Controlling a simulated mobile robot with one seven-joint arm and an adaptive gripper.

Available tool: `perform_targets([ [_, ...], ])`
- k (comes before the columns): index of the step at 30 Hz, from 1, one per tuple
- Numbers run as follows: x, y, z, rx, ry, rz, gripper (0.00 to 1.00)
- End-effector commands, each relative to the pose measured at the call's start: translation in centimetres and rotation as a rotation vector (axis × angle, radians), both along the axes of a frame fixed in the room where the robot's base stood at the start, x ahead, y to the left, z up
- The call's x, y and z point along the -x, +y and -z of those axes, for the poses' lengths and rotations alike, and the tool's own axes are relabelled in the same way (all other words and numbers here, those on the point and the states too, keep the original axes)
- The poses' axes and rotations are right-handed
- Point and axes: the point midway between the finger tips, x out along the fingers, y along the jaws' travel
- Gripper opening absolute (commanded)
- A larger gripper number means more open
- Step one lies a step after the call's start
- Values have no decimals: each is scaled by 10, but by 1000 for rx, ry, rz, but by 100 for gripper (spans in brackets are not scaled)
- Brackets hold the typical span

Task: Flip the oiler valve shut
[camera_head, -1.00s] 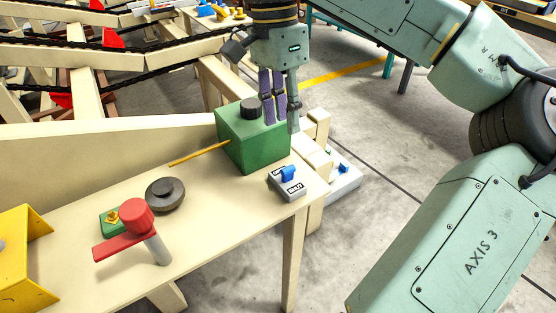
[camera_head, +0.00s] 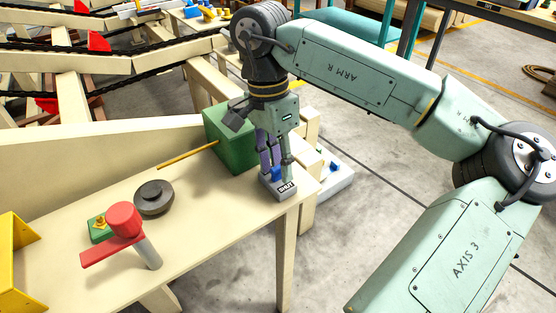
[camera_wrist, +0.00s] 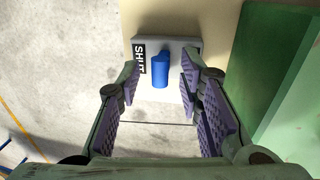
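The oiler valve is a grey block (camera_head: 270,191) with a "SHUT" label, near the right end of the cream table. Its blue lever (camera_head: 276,174) shows partly between my fingers. In the wrist view the lever (camera_wrist: 160,72) stands out from the grey plate (camera_wrist: 183,46), with the label to its left. My gripper (camera_head: 274,170) points down over the valve. Its purple-padded fingers are apart, one on each side of the lever, with gaps visible in the wrist view. The green oiler box (camera_head: 225,140) is just behind, partly covered by my gripper.
A yellow rod (camera_head: 188,155) leads left from the green box. A dark round knob (camera_head: 154,197), a red-handled part (camera_head: 124,219) and a yellow bracket (camera_head: 22,262) are further left on the table (camera_head: 205,225). The table's right edge is close to the valve.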

Motion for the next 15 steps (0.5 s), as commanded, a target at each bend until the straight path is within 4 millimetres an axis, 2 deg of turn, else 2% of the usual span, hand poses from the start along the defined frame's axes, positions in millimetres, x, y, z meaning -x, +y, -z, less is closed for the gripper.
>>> perform_targets([
  [2, 0, 0, 0, 0, 0, 0, 31],
  [15, 0, 0, 0, 0, 0, 0, 2],
])
